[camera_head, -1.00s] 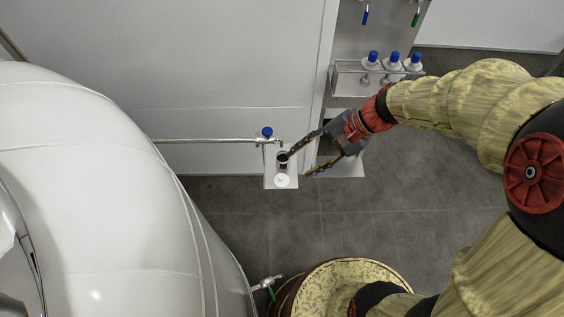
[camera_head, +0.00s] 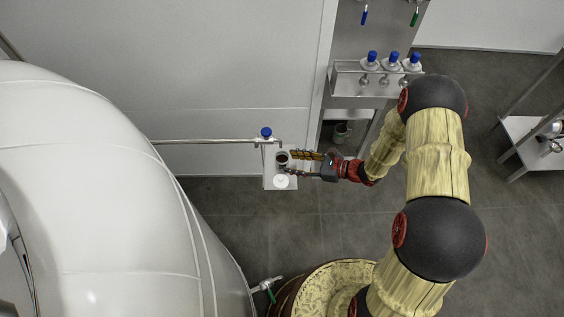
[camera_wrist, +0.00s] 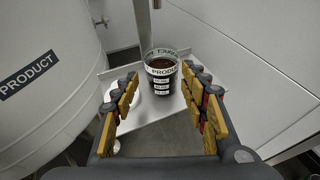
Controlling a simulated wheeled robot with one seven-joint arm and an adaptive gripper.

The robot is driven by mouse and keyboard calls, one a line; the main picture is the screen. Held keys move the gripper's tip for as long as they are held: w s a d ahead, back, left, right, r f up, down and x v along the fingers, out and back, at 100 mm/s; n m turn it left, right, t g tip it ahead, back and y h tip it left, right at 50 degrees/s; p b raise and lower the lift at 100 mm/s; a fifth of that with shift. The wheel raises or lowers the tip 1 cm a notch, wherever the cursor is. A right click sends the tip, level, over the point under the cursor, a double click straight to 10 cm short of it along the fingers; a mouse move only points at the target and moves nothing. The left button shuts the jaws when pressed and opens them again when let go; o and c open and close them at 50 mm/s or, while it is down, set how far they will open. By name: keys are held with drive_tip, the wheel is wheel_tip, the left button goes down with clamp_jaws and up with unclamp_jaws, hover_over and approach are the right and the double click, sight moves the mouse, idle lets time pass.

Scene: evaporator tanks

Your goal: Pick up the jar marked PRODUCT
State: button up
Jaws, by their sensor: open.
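The jar marked PRODUCT (camera_wrist: 162,85) stands upright on a small metal shelf (camera_wrist: 178,128) in the wrist view. It is clear with dark contents and a white label band. In the head view the jar (camera_head: 282,158) is small, on the shelf by the wall, with a white round lid (camera_head: 281,181) beside it. My gripper (camera_wrist: 163,95) is open, its yellow-padded fingers to the left and right of the jar's line. The jar is ahead of or just at the fingertips; contact cannot be told. The head view shows my gripper (camera_head: 290,164) reaching the jar from the right.
A large white tank (camera_head: 90,170) fills the left; its PRODUCT sign (camera_wrist: 28,75) shows in the wrist view. A thin pipe with a blue-handled valve (camera_head: 266,133) runs beside the jar. Blue-capped bottles (camera_head: 393,60) stand on a rack. A metal table (camera_head: 530,135) is at right.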

sight(282, 160)
drive_tip(key=b+x, duration=0.1)
drive_tip(key=x, duration=0.4)
drive_tip(key=shift+w+a, duration=0.1)
drive_tip(key=shift+w, duration=0.15)
drive_tip(key=c, duration=0.3)
drive_tip(key=c, duration=0.8)
drive_tip(key=shift+r, duration=0.1)
clamp_jaws()
